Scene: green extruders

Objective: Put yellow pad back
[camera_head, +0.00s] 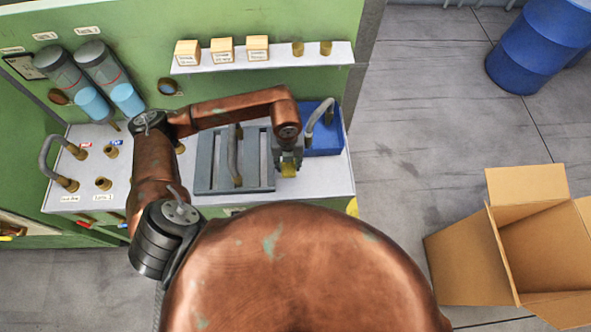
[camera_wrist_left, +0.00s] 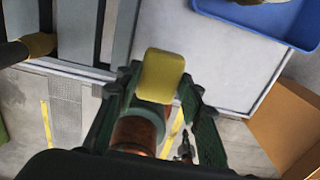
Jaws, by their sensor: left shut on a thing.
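The yellow pad (camera_wrist_left: 160,75) is held between the fingers of my left gripper (camera_wrist_left: 155,95), which is shut on it in the left wrist view. In the head view my left gripper (camera_head: 288,168) is over the counter's right part, between the grey slatted rack and the blue tray, with the yellow pad (camera_head: 288,171) at its tip. I cannot tell whether the pad touches the counter. My right gripper is not in view.
The grey rack (camera_head: 205,160) with a handle stands left of the gripper. The blue tray (camera_head: 325,143) with a pipe handle is to the right. A shelf (camera_head: 340,54) holds several boxes. A cardboard box (camera_head: 470,255) and blue barrel (camera_head: 540,45) stand on the floor.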

